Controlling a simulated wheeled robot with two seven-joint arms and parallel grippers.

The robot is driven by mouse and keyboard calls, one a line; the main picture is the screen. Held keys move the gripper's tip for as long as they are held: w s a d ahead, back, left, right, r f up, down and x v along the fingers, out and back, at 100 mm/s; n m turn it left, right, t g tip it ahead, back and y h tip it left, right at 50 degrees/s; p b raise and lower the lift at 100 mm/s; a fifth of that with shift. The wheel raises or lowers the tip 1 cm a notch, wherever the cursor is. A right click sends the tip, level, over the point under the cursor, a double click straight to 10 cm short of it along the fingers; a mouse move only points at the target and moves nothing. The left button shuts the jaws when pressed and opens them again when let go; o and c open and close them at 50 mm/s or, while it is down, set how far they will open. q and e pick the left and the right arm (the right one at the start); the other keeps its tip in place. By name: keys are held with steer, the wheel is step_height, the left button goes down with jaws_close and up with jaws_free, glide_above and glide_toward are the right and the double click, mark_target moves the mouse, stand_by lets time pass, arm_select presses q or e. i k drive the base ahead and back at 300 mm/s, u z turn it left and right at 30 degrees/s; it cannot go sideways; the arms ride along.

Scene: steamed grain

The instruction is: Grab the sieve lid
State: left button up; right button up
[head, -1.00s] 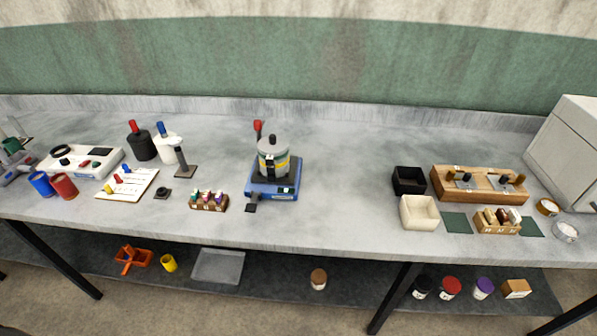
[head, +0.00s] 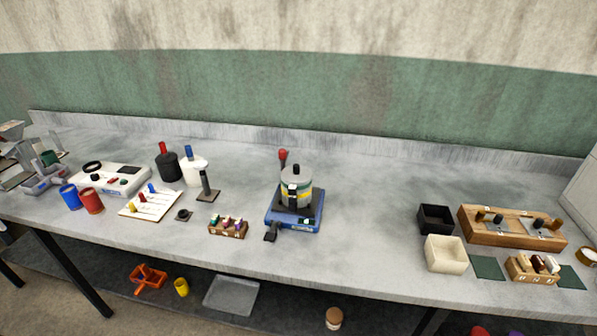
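A grey pot (head: 296,196) with a yellow band stands upright on a blue hot plate (head: 294,223) near the middle of the bench in the head view. A grey lid (head: 295,174) with a black knob on top sits on the pot; I take it for the sieve lid, though no sieve can be made out. A dark handle-like part shows on the pot's front. Neither of my grippers is in view, and nothing is touching the pot or lid.
Bottles (head: 167,164), a white device (head: 110,181) and a small vial rack (head: 227,227) stand to the left. Black (head: 436,218) and cream (head: 446,254) boxes and a wooden block (head: 512,229) stand to the right. Bench (head: 370,222) right of the hot plate is clear.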

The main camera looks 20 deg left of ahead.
mark_target(296, 174)
steer(key=z, duration=2.2)
steer(key=i, duration=1.55)
steer(key=u, duration=3.1)
